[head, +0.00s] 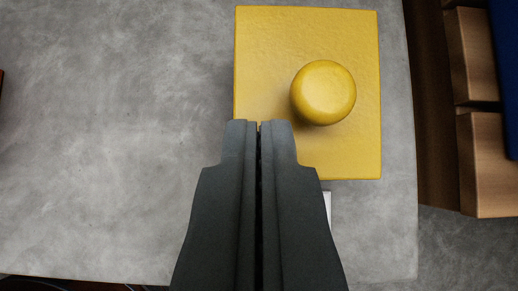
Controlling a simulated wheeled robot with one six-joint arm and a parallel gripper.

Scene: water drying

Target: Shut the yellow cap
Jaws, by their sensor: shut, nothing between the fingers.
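The yellow cap (270,55) is a flat, near-square yellow panel at the top middle-right of the head view. A round yellow knob (323,92) stands on it, right of its centre. My gripper (258,124) is shut and empty. Its fingertips overlap the lower left part of the panel in the picture, left of and below the knob. I cannot tell whether the tips touch the panel. What lies under the panel is hidden.
The grey tabletop (110,150) is mostly clear on the left. A small white piece (327,208) shows below the panel, partly behind my gripper. Wooden furniture (484,130) with a blue surface (505,70) stands beyond the table's right edge.

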